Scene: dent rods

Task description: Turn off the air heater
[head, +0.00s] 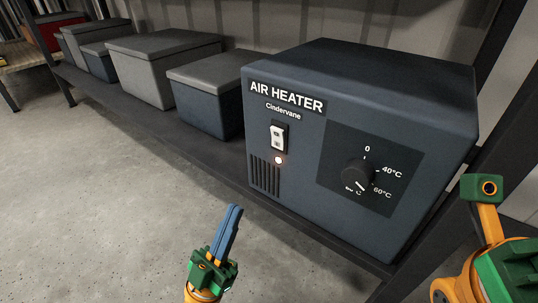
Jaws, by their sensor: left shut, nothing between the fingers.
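The air heater (300,195) is a dark blue-grey box with an "AIR HEATER" label, standing on a low shelf. Its white rocker switch (278,137) is on the left of the front face; I cannot tell surely which side is pressed. A small indicator light (278,160) under the switch glows. The black dial knob (357,173) has a white mark toward the lower right, near the 60°C side; a lower label is partly hidden by the knob. My left gripper (236,208) is shut and empty, below and left of the switch, apart from the heater.
Lidded grey bins (160,75) stand left of the heater on the low dark shelf (150,118). A dark shelf post rises at the right. The concrete floor (90,200) at left is clear. A red box (45,30) is far back left.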

